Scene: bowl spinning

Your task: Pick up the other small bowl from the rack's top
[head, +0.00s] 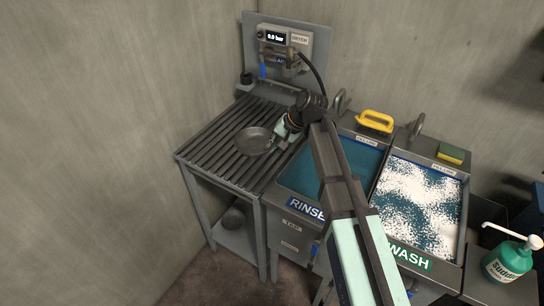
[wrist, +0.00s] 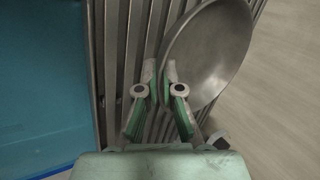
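A grey metal small bowl (head: 254,141) sits on the slatted rack top (head: 205,150), near its right side. In the wrist view the bowl (wrist: 212,55) fills the upper right, its inside facing me. My gripper (head: 279,140) is at the bowl's right edge in the head view. In the wrist view my gripper (wrist: 160,75) has its fingertips almost together, one on each side of the bowl's near rim. The rim between the tips is largely hidden. The bowl appears to be still at rack level.
Right of the rack are the blue rinse basin (head: 310,175) and foamy wash basin (head: 425,200). A panel with a hose (head: 313,72) stands behind. A soap bottle (head: 511,258) is at far right.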

